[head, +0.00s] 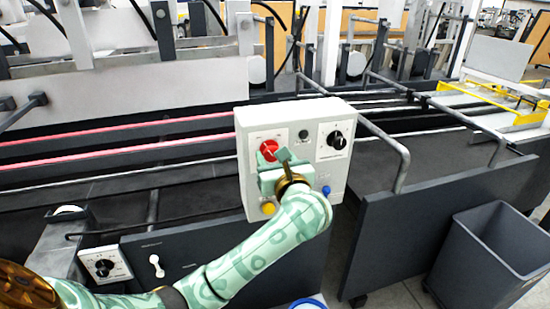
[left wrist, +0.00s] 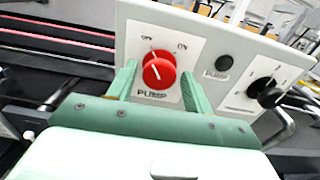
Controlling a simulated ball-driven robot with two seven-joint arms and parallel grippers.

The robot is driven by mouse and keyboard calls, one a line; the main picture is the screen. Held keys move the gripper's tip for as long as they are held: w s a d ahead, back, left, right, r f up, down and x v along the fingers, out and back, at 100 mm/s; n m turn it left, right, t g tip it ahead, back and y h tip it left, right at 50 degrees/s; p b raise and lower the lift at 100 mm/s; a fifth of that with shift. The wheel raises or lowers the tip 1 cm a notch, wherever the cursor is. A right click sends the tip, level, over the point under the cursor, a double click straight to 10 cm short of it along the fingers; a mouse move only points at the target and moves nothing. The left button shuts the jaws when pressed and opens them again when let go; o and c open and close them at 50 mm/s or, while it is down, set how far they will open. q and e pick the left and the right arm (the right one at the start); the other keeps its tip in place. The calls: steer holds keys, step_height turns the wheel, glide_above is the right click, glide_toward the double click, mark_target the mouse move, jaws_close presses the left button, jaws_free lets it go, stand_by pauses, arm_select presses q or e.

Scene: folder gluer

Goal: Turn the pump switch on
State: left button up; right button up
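The pump switch is a red round knob (head: 268,150) on the left of a white control box. In the left wrist view the knob (left wrist: 158,73) sits above the word PUMP, with small labels at its upper left and upper right; the right one reads ON. A pale line on the knob slants toward the upper left. My left gripper (head: 271,163) is in front of the box at the knob. In the left wrist view its green fingers (left wrist: 158,88) stand apart on either side of the knob, with gaps visible. My right gripper is not in view.
The white control box (head: 341,176) also carries a black dial (head: 337,140), a dark button (head: 303,134), a yellow button (head: 268,208) and a blue button (head: 326,191). A bent metal rail (head: 402,160) stands to its right. A grey bin (head: 490,260) is at lower right.

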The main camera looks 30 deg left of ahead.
arm_select(q)
steer(key=c, duration=0.6)
steer(key=shift+c, duration=0.2)
steer(key=m+p, duration=1.4)
steer(key=p, duration=0.1)
steer(key=shift+w+d+f, duration=0.1)
steer(key=shift+d+f, duration=0.05)
steer(key=o, duration=1)
steer(key=shift+c, duration=0.2)
